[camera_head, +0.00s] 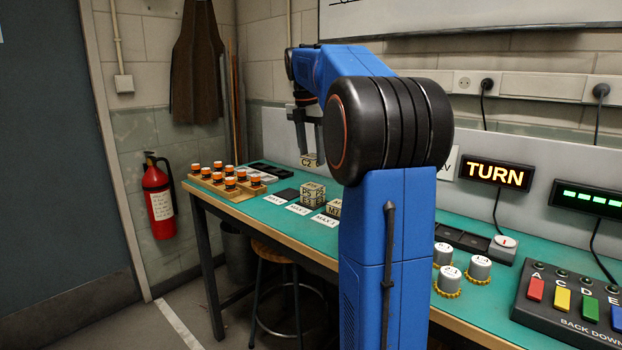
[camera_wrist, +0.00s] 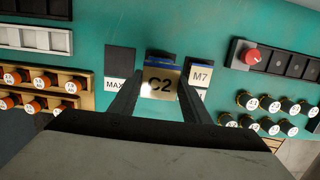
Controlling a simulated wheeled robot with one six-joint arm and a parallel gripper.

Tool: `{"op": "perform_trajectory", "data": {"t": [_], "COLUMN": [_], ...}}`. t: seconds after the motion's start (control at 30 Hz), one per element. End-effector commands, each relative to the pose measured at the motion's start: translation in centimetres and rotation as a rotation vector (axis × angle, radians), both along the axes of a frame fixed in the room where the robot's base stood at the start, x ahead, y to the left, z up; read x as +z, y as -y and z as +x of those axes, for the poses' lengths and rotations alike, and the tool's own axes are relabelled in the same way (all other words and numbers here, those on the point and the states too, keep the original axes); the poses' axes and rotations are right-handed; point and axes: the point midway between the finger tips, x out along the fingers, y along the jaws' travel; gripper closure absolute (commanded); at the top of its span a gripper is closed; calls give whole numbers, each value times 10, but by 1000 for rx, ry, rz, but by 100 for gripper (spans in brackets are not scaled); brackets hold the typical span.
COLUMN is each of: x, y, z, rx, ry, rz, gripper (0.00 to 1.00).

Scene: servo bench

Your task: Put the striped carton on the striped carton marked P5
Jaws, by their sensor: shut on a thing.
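My gripper (camera_head: 306,147) is shut on a carton marked C2 (camera_head: 312,160) and holds it in the air above the bench. In the wrist view the same carton (camera_wrist: 160,86) sits between the two fingers, its marked face toward the camera. Below it in the head view, a stack of striped cartons (camera_head: 312,194) stands on the green bench; one label there looks like P5, though the print is small. In the wrist view the held carton hides most of what is under it.
A carton marked M7 (camera_wrist: 201,75) stands to the right of the stack. White MAX cards (camera_head: 299,209) lie along the bench front. Wooden racks of orange-capped jars (camera_head: 218,178) are to the left. My arm hides the bench's middle in the head view.

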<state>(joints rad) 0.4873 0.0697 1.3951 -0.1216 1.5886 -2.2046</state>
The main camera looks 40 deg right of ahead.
Motion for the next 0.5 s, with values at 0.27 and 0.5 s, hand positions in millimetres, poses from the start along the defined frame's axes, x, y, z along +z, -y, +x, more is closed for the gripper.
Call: {"op": "perform_trajectory", "data": {"t": [0.27, 0.5], "x": [-24, -52], "y": [0, -1], "z": [0, -1], "rx": [0, 0], "ry": [0, -2], "rz": [0, 1], "gripper": [80, 80]}}
